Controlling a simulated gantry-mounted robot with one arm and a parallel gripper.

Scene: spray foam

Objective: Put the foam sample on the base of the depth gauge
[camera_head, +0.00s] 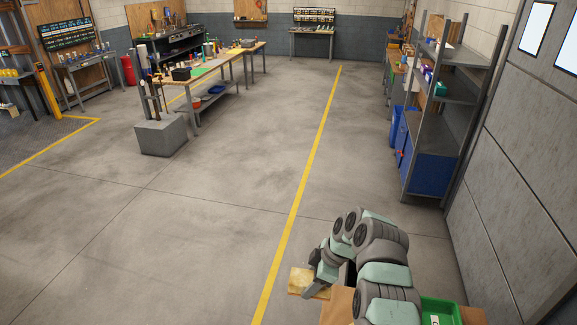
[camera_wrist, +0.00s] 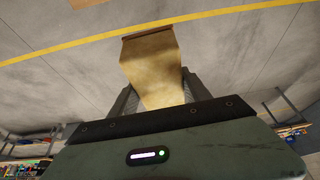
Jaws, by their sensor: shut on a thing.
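The foam sample (camera_wrist: 152,62) is a yellowish block with a brown end, held between the two fingers of my gripper (camera_wrist: 156,92) in the wrist view. My gripper is shut on it. In the head view my gripper (camera_head: 316,282) is at the lower right, and the foam sample (camera_head: 300,279) sticks out to its left over the floor. I cannot make out the depth gauge for certain in either view.
A cardboard-coloured surface (camera_head: 336,308) and a green bin (camera_head: 440,311) are close to my arm. A long workbench (camera_head: 215,68) with tools and a grey block (camera_head: 161,136) stand at the far left. A metal shelf (camera_head: 440,110) stands at right. The middle floor is clear.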

